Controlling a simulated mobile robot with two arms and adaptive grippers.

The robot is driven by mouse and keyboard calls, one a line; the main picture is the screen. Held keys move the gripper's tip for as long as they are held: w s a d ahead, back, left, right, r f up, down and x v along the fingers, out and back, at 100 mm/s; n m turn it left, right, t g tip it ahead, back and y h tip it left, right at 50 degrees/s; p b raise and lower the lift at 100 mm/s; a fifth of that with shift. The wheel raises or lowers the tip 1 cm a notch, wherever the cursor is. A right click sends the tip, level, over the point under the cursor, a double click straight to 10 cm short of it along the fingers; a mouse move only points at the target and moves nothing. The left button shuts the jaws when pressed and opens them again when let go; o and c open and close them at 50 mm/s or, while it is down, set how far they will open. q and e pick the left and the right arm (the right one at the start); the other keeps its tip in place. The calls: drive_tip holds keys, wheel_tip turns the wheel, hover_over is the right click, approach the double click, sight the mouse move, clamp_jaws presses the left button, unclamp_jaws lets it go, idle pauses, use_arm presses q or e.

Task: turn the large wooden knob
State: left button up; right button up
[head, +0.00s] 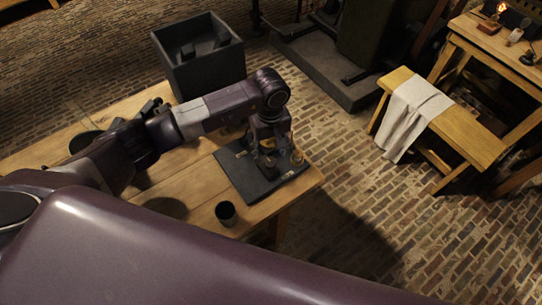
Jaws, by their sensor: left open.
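A dark flat board (254,191) lies on the wooden table near its right end and carries small brass and brown fittings. A small golden-brown fitting (297,157) stands at the board's right side. I cannot tell for sure which fitting is the large wooden knob; it may be partly hidden by my gripper. My left gripper (266,160) points down over the board, open, with its fingers close around or beside a brownish piece. Whether it touches is too small to tell. My right gripper is not in view.
The wooden table (200,190) also holds a small dark cup (226,213) at the front edge and dark dishes at the left. A grey open crate (200,60) stands behind. A bench (460,130) with a pale cloth (412,112) is at right, with brick floor between.

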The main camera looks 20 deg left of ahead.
sight(271, 162)
use_arm(q)
drive_tip(key=shift+f+p, duration=0.55)
drive_tip(key=shift+f, duration=1.75)
